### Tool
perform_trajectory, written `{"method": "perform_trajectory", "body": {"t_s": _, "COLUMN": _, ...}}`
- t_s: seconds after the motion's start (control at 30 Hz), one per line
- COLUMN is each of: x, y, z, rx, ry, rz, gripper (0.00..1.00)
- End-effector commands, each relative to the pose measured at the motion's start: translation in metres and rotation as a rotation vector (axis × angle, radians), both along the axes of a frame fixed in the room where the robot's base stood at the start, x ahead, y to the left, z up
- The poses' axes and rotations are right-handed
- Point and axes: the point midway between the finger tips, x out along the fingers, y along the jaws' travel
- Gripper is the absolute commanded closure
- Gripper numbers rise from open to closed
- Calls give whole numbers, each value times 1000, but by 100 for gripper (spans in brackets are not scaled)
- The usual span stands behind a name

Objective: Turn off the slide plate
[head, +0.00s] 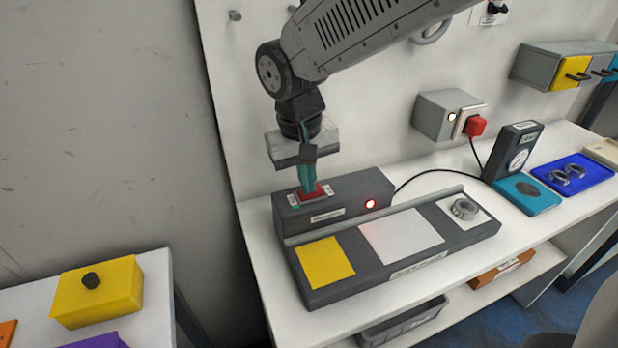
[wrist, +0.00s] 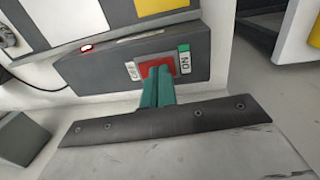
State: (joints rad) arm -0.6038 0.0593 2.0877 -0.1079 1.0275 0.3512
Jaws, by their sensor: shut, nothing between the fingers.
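The slide plate device (head: 345,287) stands on the white table, with a yellow square, a white square and a dark back block. A red switch (head: 318,191) sits on top of that block, between a white label and a green-marked label. In the wrist view the red switch (wrist: 157,65) lies between the OFF label (wrist: 132,70) and the ON label (wrist: 184,60). A red lamp (head: 370,204) on the block is lit. My gripper (head: 307,190) points down with its teal fingers shut and empty at the switch. In the wrist view the fingertips overlap the switch; I cannot tell whether they touch it.
A metal ring (head: 465,209) rests at the plate's right end. A red plug (head: 475,126) sits in a wall socket, its cable running to the device. A gauge (head: 515,150) and a blue tray (head: 572,174) stand to the right. A yellow box (head: 97,295) is at left.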

Motion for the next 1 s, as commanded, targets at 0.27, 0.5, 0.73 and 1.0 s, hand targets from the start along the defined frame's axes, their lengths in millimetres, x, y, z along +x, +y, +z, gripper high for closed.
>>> {"method": "perform_trajectory", "body": {"t_s": 0.27, "x": 1, "y": 0, "z": 7, "rx": 1, "ry": -2, "rz": -1, "gripper": 100}}
{"method": "perform_trajectory", "body": {"t_s": 0.5, "x": 0, "y": 3, "z": 52, "rx": 3, "ry": -5, "rz": -6, "gripper": 100}}
{"method": "perform_trajectory", "body": {"t_s": 0.73, "x": -2, "y": 9, "z": 103, "rx": 2, "ry": -3, "rz": -7, "gripper": 100}}
{"method": "perform_trajectory", "body": {"t_s": 1.0, "x": -4, "y": 14, "z": 135, "rx": 0, "ry": -2, "rz": -7, "gripper": 100}}
